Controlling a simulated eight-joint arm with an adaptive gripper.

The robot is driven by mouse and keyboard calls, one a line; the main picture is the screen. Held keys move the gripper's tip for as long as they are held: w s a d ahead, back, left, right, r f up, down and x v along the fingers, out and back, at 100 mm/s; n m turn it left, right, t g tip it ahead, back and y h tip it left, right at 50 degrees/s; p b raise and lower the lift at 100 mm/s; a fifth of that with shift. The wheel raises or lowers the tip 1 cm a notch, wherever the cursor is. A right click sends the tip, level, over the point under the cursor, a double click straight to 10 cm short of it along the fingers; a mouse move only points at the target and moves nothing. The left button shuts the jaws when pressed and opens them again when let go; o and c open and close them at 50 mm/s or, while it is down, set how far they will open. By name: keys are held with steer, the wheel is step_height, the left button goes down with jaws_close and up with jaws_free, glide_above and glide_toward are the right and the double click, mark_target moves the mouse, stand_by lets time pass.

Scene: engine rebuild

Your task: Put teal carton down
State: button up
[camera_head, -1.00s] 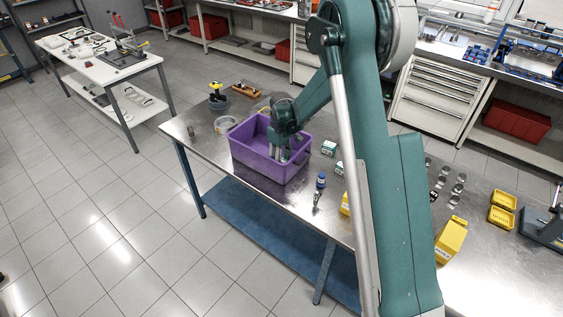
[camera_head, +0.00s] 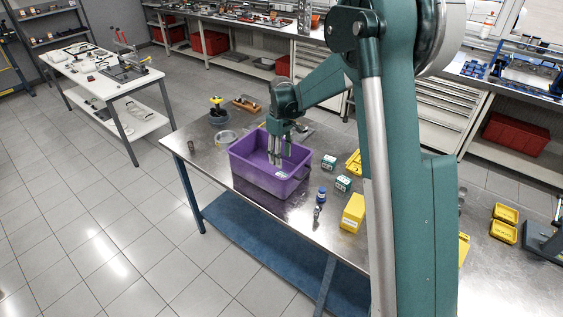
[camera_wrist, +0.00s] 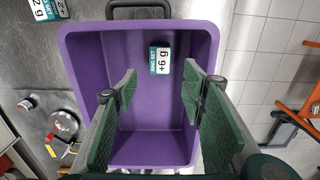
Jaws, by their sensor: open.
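A teal-and-white carton marked "+6 g" (camera_wrist: 159,60) lies inside the purple bin (camera_wrist: 88,75), near the end wall with the dark handle. The carton is apart from the fingers. My gripper (camera_wrist: 160,88) is open and empty, with its two green finger pads over the bin and bare purple floor between them. In the head view, my gripper (camera_head: 279,158) points down into the bin (camera_head: 262,178), which stands on the steel table.
Two more teal cartons (camera_head: 328,162) (camera_head: 343,184) stand right of the bin. A blue-capped bottle (camera_head: 321,194) and a yellow box (camera_head: 352,213) stand nearer the table's front edge. A clear round dish (camera_head: 226,136) is behind the bin's left end.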

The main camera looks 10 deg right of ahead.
steer(key=shift+r, duration=0.25)
stand_by(0.7)
steer(key=s+d+r+m+t, duration=0.2)
steer(key=s+d+r, duration=0.1)
steer(key=s+r, duration=0.65)
steer(key=s+d+r+m+t, duration=0.1)
steer(key=s+d+r+m, duration=0.15)
steer(key=s+r, duration=0.7)
steer(key=s+d+m+t, duration=0.2)
steer(key=s, duration=1.1)
steer(key=s+d+m+t, duration=0.2)
steer(key=s, duration=1.1)
steer(key=shift+s+d+f, duration=0.15)
steer(key=shift+d+f, duration=0.05)
steer(key=shift+f, duration=0.1)
steer(key=shift+f+m, duration=0.1)
steer(key=shift+m, duration=0.15)
